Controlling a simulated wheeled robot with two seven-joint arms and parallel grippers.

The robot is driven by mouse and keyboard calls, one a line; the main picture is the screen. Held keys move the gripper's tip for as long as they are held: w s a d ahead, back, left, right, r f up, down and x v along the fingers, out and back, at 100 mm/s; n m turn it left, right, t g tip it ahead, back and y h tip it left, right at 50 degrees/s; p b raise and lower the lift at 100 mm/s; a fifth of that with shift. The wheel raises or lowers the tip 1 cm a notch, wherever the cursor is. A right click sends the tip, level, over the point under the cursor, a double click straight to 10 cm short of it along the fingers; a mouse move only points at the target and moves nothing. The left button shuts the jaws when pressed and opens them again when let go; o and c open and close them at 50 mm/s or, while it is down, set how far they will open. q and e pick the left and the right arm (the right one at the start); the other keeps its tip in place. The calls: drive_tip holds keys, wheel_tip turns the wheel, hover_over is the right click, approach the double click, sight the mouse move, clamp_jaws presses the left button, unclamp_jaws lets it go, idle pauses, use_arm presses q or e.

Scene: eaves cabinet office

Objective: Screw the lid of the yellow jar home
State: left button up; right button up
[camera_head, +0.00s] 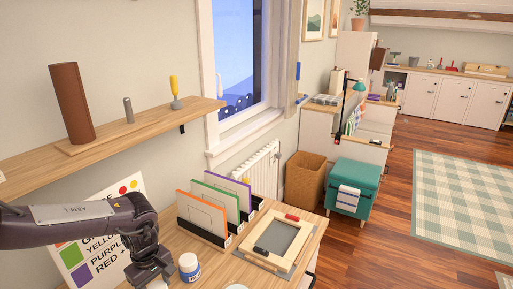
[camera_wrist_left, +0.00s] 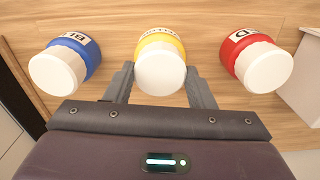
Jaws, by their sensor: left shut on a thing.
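The yellow jar (camera_wrist_left: 160,40) stands in the middle of the left wrist view, with a white lid (camera_wrist_left: 160,72) on top. My left gripper (camera_wrist_left: 160,76) has one finger on each side of this lid and is shut on it. The lid hides most of the jar, so I cannot tell how far down it sits. In the head view my left gripper (camera_head: 154,276) is low at the bottom edge. My right gripper is not in view.
A blue jar (camera_wrist_left: 77,52) and a red jar (camera_wrist_left: 240,45), both white-lidded, flank the yellow one in the left wrist view. The blue jar (camera_head: 190,271) also shows in the head view. A shelf (camera_head: 110,138) hangs above.

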use_arm(q)
drive_tip(key=shift+m, duration=0.4)
drive_tip(key=o, duration=1.2)
drive_tip(key=shift+c, duration=0.2)
